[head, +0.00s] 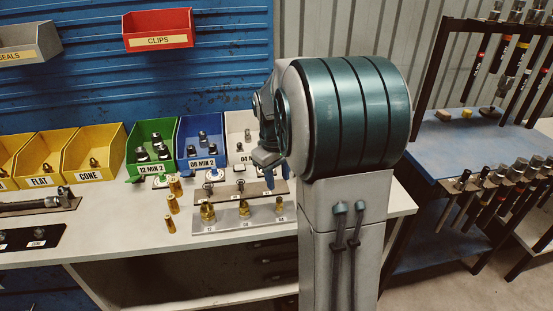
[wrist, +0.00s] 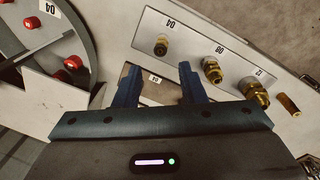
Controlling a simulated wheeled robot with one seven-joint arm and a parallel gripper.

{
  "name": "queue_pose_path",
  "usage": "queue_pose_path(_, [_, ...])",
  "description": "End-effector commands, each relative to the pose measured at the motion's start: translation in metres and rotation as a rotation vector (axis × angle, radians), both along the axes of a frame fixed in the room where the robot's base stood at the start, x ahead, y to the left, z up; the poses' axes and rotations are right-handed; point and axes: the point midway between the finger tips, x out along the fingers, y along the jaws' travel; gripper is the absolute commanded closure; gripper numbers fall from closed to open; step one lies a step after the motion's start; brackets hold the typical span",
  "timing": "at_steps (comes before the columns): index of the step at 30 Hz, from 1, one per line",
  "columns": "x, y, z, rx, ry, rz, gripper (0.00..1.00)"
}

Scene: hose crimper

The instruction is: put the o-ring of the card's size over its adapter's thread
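Three brass adapters stand on a pale metal plate (head: 226,222), marked 12, 08 and 04. In the wrist view they are the 04 adapter (wrist: 161,46), the 08 adapter (wrist: 212,71) and the 12 adapter (wrist: 255,92). My gripper (wrist: 158,78) is open, its two blue fingers apart with nothing seen held between them. In the head view my gripper (head: 270,162) is low over a brown board (head: 238,190) behind the plate. I cannot make out any o-ring, nor a card naming the size.
Behind stand a green bin (head: 133,168), a blue bin (head: 184,161) and a white bin (head: 231,157) with fittings. Loose brass pieces (head: 172,204) stand left of the plate. A round grey-rimmed thing with red knobs (wrist: 73,62) is at the wrist view's upper left.

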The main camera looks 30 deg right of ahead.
Motion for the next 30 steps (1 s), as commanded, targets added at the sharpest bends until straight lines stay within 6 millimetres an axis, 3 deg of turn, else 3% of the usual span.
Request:
queue_pose_path(6, [-0.001, 0.004, 0.046, 0.0, -0.003, 0.001, 0.63])
queue_pose_path(12, [-0.001, 0.006, 0.067, 0.0, -0.001, 0.001, 0.63])
queue_pose_path(30, [-0.002, 0.006, 0.07, 0.001, 0.001, 0.001, 0.63])
